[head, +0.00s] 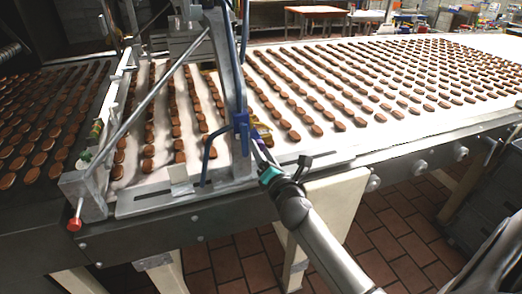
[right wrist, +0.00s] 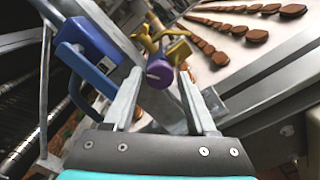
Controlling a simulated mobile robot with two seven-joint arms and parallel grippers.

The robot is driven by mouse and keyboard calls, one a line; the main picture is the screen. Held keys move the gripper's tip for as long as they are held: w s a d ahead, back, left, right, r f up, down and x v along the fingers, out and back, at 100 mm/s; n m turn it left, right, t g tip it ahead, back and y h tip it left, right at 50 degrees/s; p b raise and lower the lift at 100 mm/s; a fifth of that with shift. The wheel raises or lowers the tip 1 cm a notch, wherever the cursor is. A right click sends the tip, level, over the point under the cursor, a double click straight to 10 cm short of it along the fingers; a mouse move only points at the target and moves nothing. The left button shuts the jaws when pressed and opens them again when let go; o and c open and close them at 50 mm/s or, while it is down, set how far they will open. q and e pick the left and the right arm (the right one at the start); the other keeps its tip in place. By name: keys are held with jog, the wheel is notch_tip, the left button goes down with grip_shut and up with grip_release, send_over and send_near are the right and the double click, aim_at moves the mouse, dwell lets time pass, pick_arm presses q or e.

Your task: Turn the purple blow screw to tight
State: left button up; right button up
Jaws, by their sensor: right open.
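The purple blow screw (right wrist: 159,73) shows in the right wrist view as a short round knob with a pale mark on its end, joined to a yellow fitting (right wrist: 178,48). My right gripper (right wrist: 160,80) is open, with one finger on each side of the knob near the fingertips; I cannot tell whether either touches it. In the head view my right gripper (head: 257,151) reaches up to the metal frame beside the blue clamp, and the purple screw is hidden there. My left gripper is not in view.
A blue clamp (right wrist: 85,48) with a handle sits close left of my right gripper. A slanted metal frame (head: 229,85) crosses the white conveyor (head: 345,136), which carries rows of brown biscuits. A red-tipped lever (head: 75,223) is at the left. The tiled floor lies below.

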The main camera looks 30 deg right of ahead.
jog(key=shift+w+d, duration=0.1)
jog(key=shift+w, duration=0.25)
grip_shut()
dwell(0.3)
